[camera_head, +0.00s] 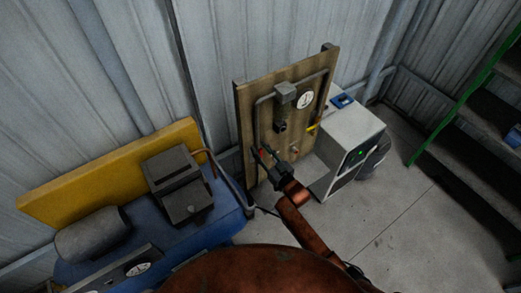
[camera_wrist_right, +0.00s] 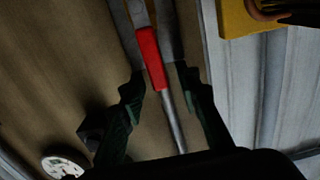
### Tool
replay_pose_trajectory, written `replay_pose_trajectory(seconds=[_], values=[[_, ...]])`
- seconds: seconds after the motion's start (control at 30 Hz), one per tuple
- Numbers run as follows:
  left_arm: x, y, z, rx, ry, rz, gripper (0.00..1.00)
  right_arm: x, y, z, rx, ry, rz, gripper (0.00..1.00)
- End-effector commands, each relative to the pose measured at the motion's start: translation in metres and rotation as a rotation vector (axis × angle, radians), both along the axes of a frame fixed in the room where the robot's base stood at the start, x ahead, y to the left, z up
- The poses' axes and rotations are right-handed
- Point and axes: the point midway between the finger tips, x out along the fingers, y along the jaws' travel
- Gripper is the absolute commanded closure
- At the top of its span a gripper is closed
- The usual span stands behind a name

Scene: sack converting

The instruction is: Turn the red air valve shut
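The red air valve handle (camera_wrist_right: 151,58) lies between the fingers of my right gripper (camera_wrist_right: 148,40) in the right wrist view. A thin silver pipe runs from the handle down toward my palm. In the head view my right gripper (camera_head: 267,158) reaches the lower left part of the wooden board (camera_head: 244,112), where a bit of red shows at its fingertips. Most of the valve is hidden there. My left gripper is not in view.
The board carries pipes, a round gauge (camera_head: 307,98) and a yellow handle (camera_head: 312,128). A white cabinet (camera_head: 344,129) stands to its right, a blue machine (camera_head: 222,222) with a yellow panel (camera_head: 103,172) to its left. Green-railed stairs (camera_head: 463,103) are far right. Floor between is clear.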

Motion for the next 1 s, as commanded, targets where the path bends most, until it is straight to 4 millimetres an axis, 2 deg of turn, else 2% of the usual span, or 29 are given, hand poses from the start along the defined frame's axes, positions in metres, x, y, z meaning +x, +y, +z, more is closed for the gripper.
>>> replay_pose_trajectory(seconds=[0.17, 0.6, 1.0], values=[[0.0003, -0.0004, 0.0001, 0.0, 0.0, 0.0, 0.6, -0.0001, 0.0001, 0.0003, 0.0, 0.0, 0.0, 0.7], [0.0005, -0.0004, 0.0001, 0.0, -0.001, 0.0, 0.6, -0.0002, 0.0, 0.0002, 0.0, 0.0, 0.0, 1.0], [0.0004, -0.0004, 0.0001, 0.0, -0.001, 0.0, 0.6, -0.0002, -0.0002, 0.0001, -0.001, -0.001, 0.0, 1.0]])
